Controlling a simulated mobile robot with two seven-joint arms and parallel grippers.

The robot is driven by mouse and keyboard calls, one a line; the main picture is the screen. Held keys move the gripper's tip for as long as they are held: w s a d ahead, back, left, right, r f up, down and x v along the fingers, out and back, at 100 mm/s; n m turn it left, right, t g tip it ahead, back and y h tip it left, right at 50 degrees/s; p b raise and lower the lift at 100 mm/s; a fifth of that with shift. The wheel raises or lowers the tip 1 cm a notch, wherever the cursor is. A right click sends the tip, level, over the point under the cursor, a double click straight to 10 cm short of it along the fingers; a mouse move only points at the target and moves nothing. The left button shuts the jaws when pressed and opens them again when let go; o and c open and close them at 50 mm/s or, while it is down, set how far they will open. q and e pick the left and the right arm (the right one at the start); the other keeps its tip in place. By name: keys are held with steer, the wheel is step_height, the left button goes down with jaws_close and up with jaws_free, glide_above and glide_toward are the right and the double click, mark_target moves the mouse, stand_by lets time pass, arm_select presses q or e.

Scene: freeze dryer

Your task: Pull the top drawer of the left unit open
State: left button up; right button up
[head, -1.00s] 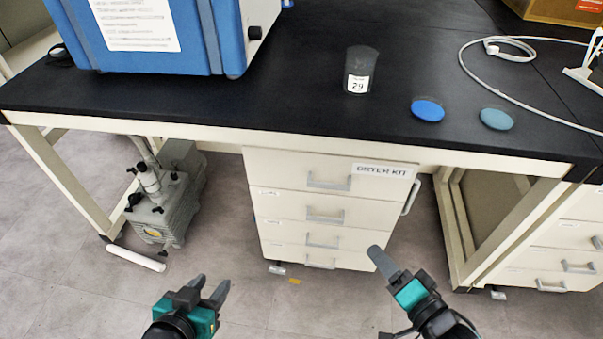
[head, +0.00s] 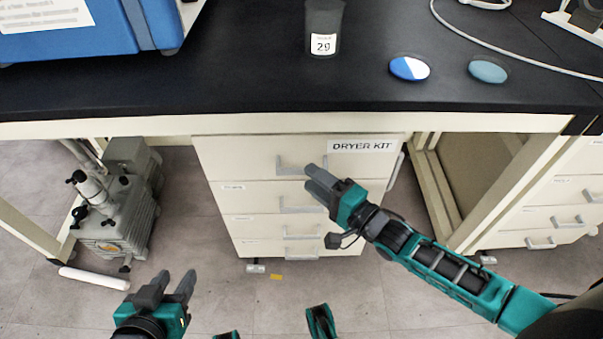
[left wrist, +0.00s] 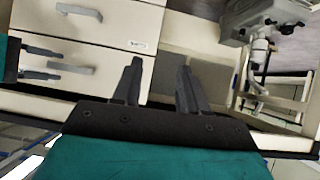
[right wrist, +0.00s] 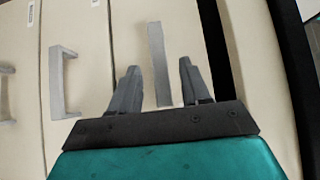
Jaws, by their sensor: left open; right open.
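The left unit (head: 215,165) is a cream drawer cabinet under the bench. Its top drawer (head: 235,150) bears a "DRYER KIT" label and looks flush with the front. The grey top drawer handle (head: 288,164) is partly hidden by my right gripper (head: 312,178), which is open in front of it. In the right wrist view this handle (right wrist: 157,50) shows between the open fingertips (right wrist: 160,68); I cannot tell whether they touch it. My left gripper (head: 172,284) is open and empty, low in front of the cabinet's left side. It also shows in the left wrist view (left wrist: 158,72).
The black bench top (head: 240,85) overhangs the drawers. A grey pump (head: 118,205) stands on the floor at left, with a white tube (head: 95,278) near it. Another drawer cabinet (head: 560,210) is at far right. Open floor lies in front.

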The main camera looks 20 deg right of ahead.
mark_target(302, 174)
steer(key=shift+b+x, duration=0.4)
steer(key=shift+x, duration=1.75)
steer(key=shift+c, duration=0.2)
jaws_close()
